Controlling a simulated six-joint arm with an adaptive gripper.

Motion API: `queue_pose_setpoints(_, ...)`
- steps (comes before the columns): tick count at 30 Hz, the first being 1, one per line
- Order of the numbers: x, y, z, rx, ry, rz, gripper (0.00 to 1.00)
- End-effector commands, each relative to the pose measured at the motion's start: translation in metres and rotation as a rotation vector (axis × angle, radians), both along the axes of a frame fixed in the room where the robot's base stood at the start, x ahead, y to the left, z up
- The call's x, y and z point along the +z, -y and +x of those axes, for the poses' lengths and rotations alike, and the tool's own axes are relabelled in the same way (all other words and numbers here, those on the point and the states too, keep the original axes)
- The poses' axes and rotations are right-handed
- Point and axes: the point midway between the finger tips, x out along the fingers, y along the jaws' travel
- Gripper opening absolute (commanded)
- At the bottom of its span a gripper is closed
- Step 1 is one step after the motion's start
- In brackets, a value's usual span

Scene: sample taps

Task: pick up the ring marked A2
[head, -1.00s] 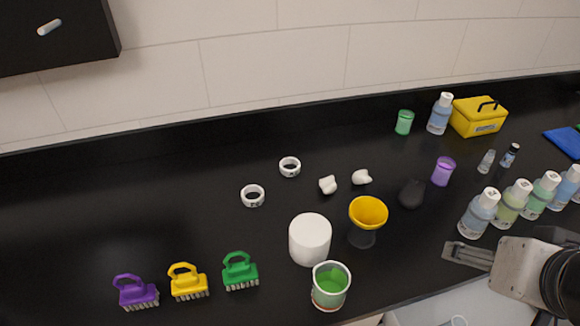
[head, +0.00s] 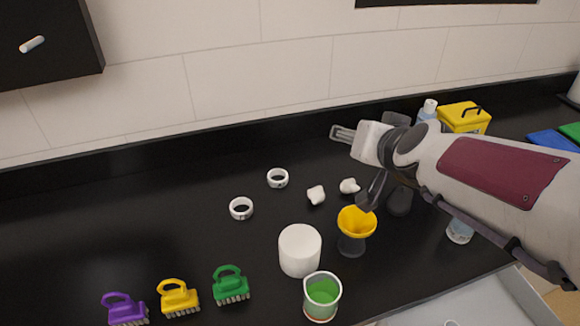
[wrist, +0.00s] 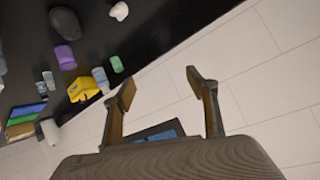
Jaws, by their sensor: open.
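Two white rings lie flat on the black counter in the head view. One ring (head: 279,185) is farther back; the other ring (head: 242,216) is nearer and to its left. Each has small dark marks on its wall, too small to read, so I cannot tell which is A2. My gripper (head: 343,133) is in the air toward the back wall, right of and above both rings in the picture. In the wrist view my gripper (wrist: 160,80) has its fingers apart with nothing between them. Neither ring shows in the wrist view.
A white cylinder (head: 300,250), a yellow funnel (head: 357,222), a green-filled cup (head: 322,297) and two white lumps (head: 316,195) stand right of the rings. Brushes (head: 178,297) stand at the front left. A yellow box (head: 464,118) is at the back right. The counter left of the rings is clear.

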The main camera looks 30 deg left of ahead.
Motion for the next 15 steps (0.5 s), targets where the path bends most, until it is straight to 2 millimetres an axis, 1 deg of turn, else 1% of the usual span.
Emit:
queue_pose_setpoints(1,-0.005,-0.014,0.005,0.002,0.005,0.003,0.58)
queue_pose_setpoints(3,-0.010,-0.029,0.012,-0.005,0.018,0.009,0.58)
queue_pose_setpoints(11,-0.035,-0.084,0.030,-0.036,0.058,0.011,0.58)
queue_pose_setpoints(15,-0.054,-0.111,0.035,-0.060,0.076,0.000,0.58)
